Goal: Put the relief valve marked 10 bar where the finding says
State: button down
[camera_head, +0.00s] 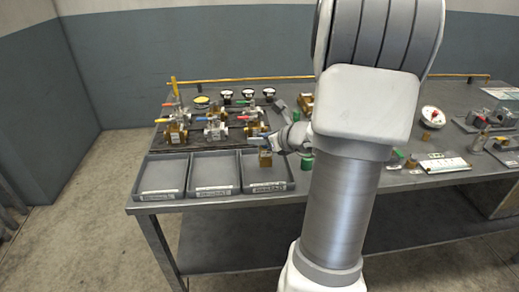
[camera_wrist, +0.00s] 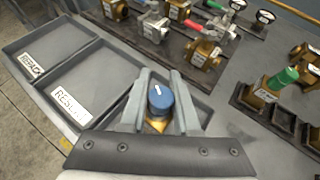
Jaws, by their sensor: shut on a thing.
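My gripper (camera_wrist: 161,88) is shut on a relief valve (camera_wrist: 160,98) with a blue cap and a brass body. The cap carries a small white mark that I cannot read. The gripper holds the valve over the right-hand grey tray (camera_wrist: 205,112); I cannot tell whether it touches the tray floor. In the head view the valve's brass body (camera_head: 265,159) shows at that right tray (camera_head: 291,184). The left tray (camera_wrist: 22,48) and the middle tray (camera_wrist: 84,62) look empty. The middle label seems to begin "RES"; the right label is unreadable in the head view.
Valves with coloured handles (camera_head: 213,130) and several gauges (camera_head: 248,94) stand behind the trays. A green-capped valve (camera_wrist: 275,84) sits in a dark rack to the right. A white card (camera_head: 443,164) lies on the right of the bench. My arm hides the middle.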

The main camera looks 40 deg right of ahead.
jog(key=shift+f, duration=1.2)
jog(key=shift+f+b, duration=0.1)
jog(key=shift+b, duration=0.25)
jog(key=shift+f, duration=0.15)
jog(key=c, duration=0.6)
grip_release()
jog(key=shift+c, duration=0.2)
jog(key=shift+r, duration=0.35)
jog(key=p+v, duration=0.3)
jog(key=v, duration=0.8)
jog(key=shift+s, duration=0.45)
